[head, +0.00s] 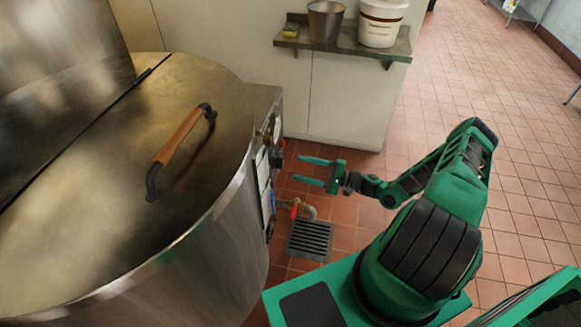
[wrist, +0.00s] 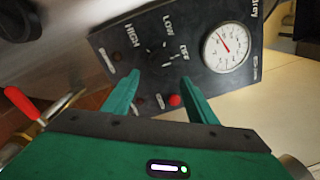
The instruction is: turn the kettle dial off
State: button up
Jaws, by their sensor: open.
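The kettle (head: 215,245) is a large steel vessel at the left of the head view. Its black control panel (wrist: 195,75) fills the upper middle of the wrist view. The dial (wrist: 158,50) is dark, among the labels HIGH, LOW and OFF; its pointer direction is hard to tell. My gripper (head: 297,169) is open and empty, its green fingers pointing left toward the panel side of the kettle. In the wrist view my gripper (wrist: 160,76) has its fingertips apart just below the dial in the picture. I see no clear contact with the dial.
A round gauge (wrist: 226,47) and a red light (wrist: 174,100) are on the panel. A red-handled valve (head: 294,208) sits low beside the kettle, near a floor drain (head: 310,240). A wall shelf (head: 345,45) holds a pot and a bucket. Open tiled floor lies right.

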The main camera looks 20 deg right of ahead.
jog(key=v, duration=0.3)
jog(key=shift+d, duration=0.1)
jog(key=shift+s, duration=0.1)
dwell(0.4)
